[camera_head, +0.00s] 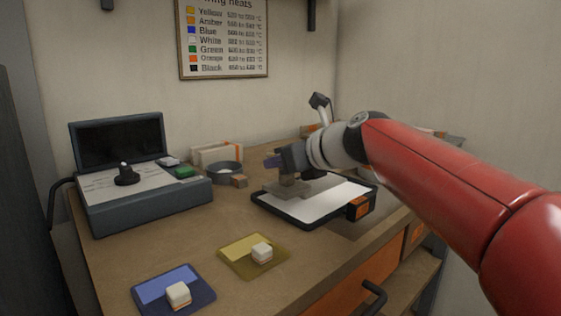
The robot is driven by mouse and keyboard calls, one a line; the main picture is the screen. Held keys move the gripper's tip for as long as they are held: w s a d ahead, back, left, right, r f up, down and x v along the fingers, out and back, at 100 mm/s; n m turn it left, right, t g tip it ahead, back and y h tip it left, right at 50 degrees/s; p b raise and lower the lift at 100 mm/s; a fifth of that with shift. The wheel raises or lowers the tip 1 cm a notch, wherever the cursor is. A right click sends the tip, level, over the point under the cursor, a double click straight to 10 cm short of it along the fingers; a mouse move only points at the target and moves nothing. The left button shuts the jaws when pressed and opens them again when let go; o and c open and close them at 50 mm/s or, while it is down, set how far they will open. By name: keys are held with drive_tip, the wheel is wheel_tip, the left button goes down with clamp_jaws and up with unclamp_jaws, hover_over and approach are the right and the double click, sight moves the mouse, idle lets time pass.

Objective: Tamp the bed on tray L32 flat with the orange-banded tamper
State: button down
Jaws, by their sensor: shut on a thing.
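A black-rimmed tray (278,216) with a smooth white bed (325,203) lies on the bench right of the middle. An orange label (360,208) sits at its front right corner; its lettering is too small to read. My gripper (288,166) is above the back left part of the tray, shut on a tamper. The tamper's flat grey-brown plate (285,189) shows below the jaws, at or just above the bed. I cannot tell whether it touches. The jaws hide much of the tamper, and I cannot make out the colour of its band.
A blue-grey case (160,208) with a knob stands at the left. A yellow tile (240,246) and a blue tile (196,284) with small blocks lie in front. Bare bench lies between the case and tray.

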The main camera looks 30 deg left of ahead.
drive_tip(key=shift+w+d, duration=0.4)
drive_tip(key=shift+w, duration=0.55)
drive_tip(key=shift+w+d, duration=0.4)
drive_tip(key=shift+w, duration=0.55)
drive_tip(key=shift+w+d, duration=0.4)
drive_tip(key=shift+w, duration=0.55)
drive_tip(key=shift+f, duration=0.1)
drive_tip(key=shift+f+b, duration=0.4)
drive_tip(key=shift+f, duration=0.3)
drive_tip(key=shift+f, duration=0.35)
drive_tip(key=shift+r+p, duration=0.45)
drive_tip(key=shift+r, duration=0.7)
drive_tip(key=shift+w+d, duration=0.4)
drive_tip(key=shift+w, duration=0.55)
drive_tip(key=shift+w+d, duration=0.35)
drive_tip(key=shift+w, duration=0.6)
drive_tip(key=shift+w+d, duration=0.4)
drive_tip(key=shift+w, duration=0.55)
